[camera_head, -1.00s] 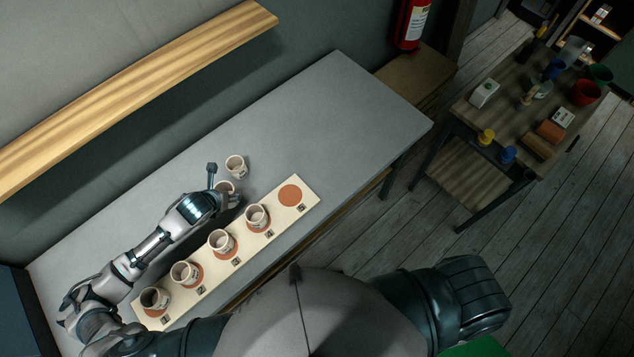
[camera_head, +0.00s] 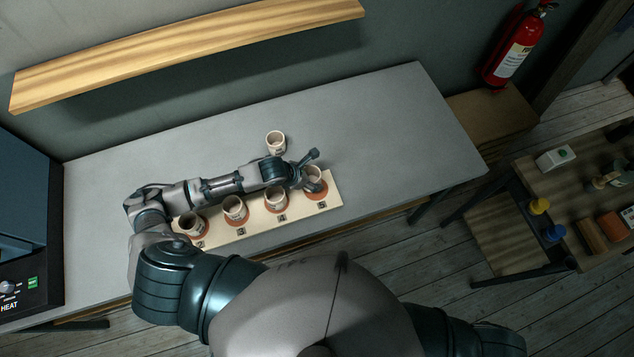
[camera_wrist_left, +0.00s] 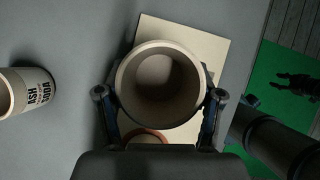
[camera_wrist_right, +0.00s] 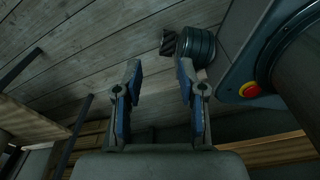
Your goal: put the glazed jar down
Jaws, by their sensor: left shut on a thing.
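My left gripper (camera_head: 306,180) is shut on a pale cup-shaped glazed jar (camera_head: 315,172) at the right end of the cream board (camera_head: 335,196), by the number 5. In the left wrist view the jar (camera_wrist_left: 160,55) is upright between the fingers (camera_wrist_left: 159,95), over the board (camera_wrist_left: 220,50). A piece of a terracotta disc (camera_wrist_left: 145,137) shows below it. I cannot tell whether the jar touches the board. My right gripper (camera_wrist_right: 159,85) is open and empty in the right wrist view, above the floor.
Several similar jars stand on terracotta discs along the board, such as one jar (camera_head: 276,197) by number 4. A loose jar (camera_head: 275,142) stands behind the board; its label reads "ASH SODA" (camera_wrist_left: 38,90). The grey table (camera_head: 400,130) is clear to the right.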

